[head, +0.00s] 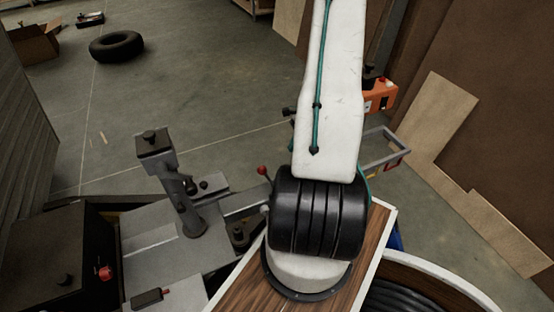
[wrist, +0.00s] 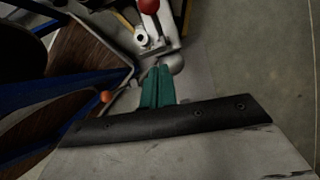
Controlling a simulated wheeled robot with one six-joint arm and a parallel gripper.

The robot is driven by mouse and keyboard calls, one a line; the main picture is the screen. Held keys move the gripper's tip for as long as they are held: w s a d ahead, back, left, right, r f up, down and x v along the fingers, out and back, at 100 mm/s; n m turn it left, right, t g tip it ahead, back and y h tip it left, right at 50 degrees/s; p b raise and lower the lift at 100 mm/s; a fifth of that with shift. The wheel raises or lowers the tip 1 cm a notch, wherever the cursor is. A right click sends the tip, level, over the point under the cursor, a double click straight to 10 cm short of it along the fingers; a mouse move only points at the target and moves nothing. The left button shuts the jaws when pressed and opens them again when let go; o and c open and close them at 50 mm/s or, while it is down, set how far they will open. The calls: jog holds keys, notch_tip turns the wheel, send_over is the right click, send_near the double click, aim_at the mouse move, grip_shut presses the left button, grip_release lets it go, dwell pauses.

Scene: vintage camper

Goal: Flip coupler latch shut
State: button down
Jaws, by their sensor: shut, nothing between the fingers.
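In the wrist view, a lever with a red ball knob (wrist: 149,5) stands on a pale metal fitting (wrist: 155,40), which looks like the coupler and its latch. A rounded grey ball-like part (wrist: 174,63) sits at its near end. My gripper (wrist: 158,68) has green fingers, closed together and empty, with tips just short of the fitting. I cannot tell whether they touch it. In the head view a red knob (head: 262,170) shows just left of my arm, beside a grey metal bar (head: 243,199). My gripper is hidden there.
In the head view, a grey machine with an upright post (head: 183,195) stands at left. An orange box (head: 380,96) is behind my arm. A tyre (head: 116,46) lies on the far floor. In the wrist view, blue bars (wrist: 60,97) lie left; grey floor (wrist: 245,60) is open right.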

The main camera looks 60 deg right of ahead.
send_near(268, 177)
notch_tip(268, 177, down, 4)
jog(key=d, duration=0.1)
jog(key=shift+w+a+r, duration=0.35)
jog(key=shift+w+a, duration=0.1)
jog(key=shift+a, duration=0.2)
jog(key=shift+w+a+r, duration=0.35)
jog(key=shift+w+a, duration=0.05)
jog(key=shift+a, duration=0.2)
